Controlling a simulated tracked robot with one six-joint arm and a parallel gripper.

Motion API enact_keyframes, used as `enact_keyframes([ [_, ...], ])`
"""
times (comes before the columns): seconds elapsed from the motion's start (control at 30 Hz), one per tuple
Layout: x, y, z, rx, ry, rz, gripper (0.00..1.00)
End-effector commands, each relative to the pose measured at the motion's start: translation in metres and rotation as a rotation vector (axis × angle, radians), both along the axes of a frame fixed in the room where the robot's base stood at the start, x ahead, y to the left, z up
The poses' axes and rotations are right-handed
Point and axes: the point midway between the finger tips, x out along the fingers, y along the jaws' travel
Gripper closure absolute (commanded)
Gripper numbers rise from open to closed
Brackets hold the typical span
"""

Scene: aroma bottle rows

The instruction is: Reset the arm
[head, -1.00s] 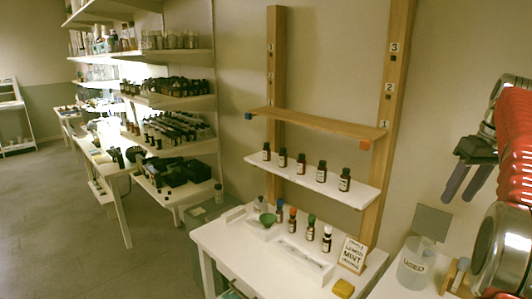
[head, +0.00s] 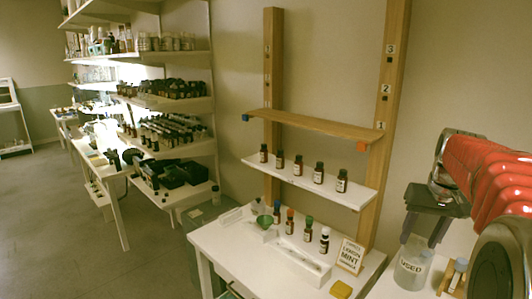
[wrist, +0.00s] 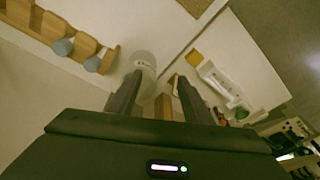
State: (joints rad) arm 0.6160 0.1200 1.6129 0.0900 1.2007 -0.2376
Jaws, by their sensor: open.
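My gripper (head: 427,228) is at the right of the head view, open and empty, with its fingers pointing down above the clear "USED" beaker (head: 412,270). My red arm reaches in from the right edge. In the wrist view my gripper (wrist: 157,98) shows two dark fingers apart with nothing between them. The whitish round shape beyond the left finger in that view may be the beaker.
A white table (head: 222,250) holds several bottles, a green funnel (head: 264,221), a label card (head: 350,256) and a yellow block (head: 341,290). Several brown bottles stand on the white shelf (head: 258,164) below an empty wooden shelf (head: 320,125). Stocked shelves (head: 180,104) stand behind left.

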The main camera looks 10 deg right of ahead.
Motion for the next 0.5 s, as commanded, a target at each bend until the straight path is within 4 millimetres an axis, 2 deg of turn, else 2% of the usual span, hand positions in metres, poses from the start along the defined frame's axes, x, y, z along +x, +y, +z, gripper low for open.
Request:
enact_keyframes([
  [0.03,-0.005,0.017,-0.002,-0.005,-0.006,0.002,0.54],
  [0.1,-0.012,0.036,-0.006,-0.011,-0.013,0.001,0.54],
  [0.5,-0.065,0.139,-0.032,-0.046,-0.063,0.039,0.54],
])
